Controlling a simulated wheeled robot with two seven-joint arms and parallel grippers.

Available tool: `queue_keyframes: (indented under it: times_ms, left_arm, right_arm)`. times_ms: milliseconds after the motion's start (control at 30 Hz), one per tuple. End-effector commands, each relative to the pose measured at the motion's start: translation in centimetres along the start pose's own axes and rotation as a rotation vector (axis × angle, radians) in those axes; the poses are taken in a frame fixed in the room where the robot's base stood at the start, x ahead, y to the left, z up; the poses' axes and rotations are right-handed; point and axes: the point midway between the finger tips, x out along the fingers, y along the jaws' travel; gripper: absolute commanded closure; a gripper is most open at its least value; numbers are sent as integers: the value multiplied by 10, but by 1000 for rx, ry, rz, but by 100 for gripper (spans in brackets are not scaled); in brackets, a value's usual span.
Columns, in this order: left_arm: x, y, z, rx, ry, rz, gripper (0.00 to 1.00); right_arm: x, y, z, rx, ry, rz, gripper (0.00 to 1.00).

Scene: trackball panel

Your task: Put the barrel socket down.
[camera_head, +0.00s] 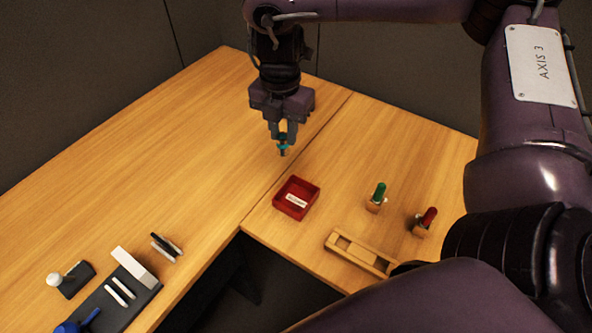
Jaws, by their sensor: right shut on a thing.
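The barrel socket (283,150) is a small dark piece with a teal band, held tip down. My right gripper (283,137) is shut on it, near the seam between the two table parts and behind the red tray. From this view I cannot tell whether the socket's lower end touches the table. The fingers hide the socket's upper part. My left gripper is not in view.
A red tray (281,206) with a white label stands in front. A green-handled tool (379,190), a red-handled tool (429,217) and a wooden holder (340,247) are at right. A dark panel (100,309) lies front left. The left table is largely clear.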

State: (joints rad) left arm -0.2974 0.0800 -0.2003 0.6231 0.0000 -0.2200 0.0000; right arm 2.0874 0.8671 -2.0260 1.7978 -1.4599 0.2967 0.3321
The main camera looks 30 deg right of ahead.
Motion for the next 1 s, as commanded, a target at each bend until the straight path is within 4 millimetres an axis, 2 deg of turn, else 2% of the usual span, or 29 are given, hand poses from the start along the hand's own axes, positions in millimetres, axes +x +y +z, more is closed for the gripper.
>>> queue_keyframes:
  times_ms: [100, 300, 400, 567, 667, 1000]
  left_arm:
    - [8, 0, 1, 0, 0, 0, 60]
    - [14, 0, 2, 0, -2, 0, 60]
    - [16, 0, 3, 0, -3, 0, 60]
    - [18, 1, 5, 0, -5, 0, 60]
    - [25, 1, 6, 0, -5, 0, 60]
    - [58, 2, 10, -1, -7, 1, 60]
  right_arm:
    - [3, -5, 8, -279, 1, 4, 98]
    - [4, -12, 16, -671, 6, 8, 98]
    - [4, -15, 19, -796, 7, 10, 98]
    - [9, -16, 20, -891, 10, 10, 98]
    - [28, -17, 20, -904, 14, 9, 98]
    - [122, -17, 18, -900, 16, 8, 98]
